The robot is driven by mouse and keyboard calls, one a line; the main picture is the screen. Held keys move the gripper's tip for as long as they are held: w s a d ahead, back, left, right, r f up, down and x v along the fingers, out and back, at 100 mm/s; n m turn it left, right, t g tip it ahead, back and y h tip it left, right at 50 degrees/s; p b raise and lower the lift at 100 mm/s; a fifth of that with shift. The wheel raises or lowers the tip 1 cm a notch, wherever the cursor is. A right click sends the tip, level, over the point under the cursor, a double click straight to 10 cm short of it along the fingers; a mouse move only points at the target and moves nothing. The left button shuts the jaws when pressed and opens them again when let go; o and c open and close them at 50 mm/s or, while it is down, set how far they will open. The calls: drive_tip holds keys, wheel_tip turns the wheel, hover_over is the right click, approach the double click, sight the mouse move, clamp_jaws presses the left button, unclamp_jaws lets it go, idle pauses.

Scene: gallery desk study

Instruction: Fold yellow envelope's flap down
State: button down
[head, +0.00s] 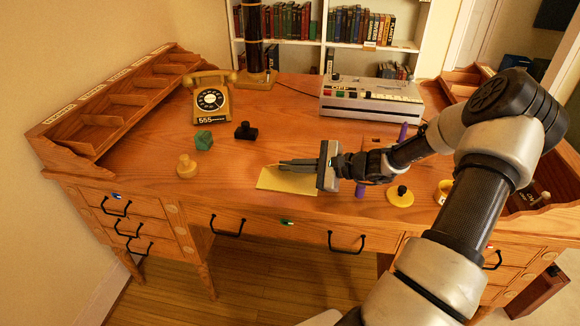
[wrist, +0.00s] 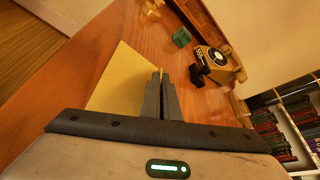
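The yellow envelope (head: 285,181) lies flat near the front edge of the desk, at the middle. In the wrist view the envelope (wrist: 119,80) shows to the left of my fingers as a plain yellow sheet. I cannot make out its flap or crease. My gripper (head: 282,163) reaches in from the right with its fingers pointing left over the envelope's back part.
A wooden stamp (head: 187,166), a green block (head: 203,140) and a black stamp (head: 246,131) stand left of and behind the envelope. A telephone (head: 210,99) and a grey machine (head: 371,101) are farther back. A yellow round-based stamp (head: 400,197) and purple cylinder (head: 360,190) are at right.

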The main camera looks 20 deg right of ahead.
drive_tip(key=c, duration=2)
unclamp_jaws()
drive_tip(key=shift+r, duration=0.15)
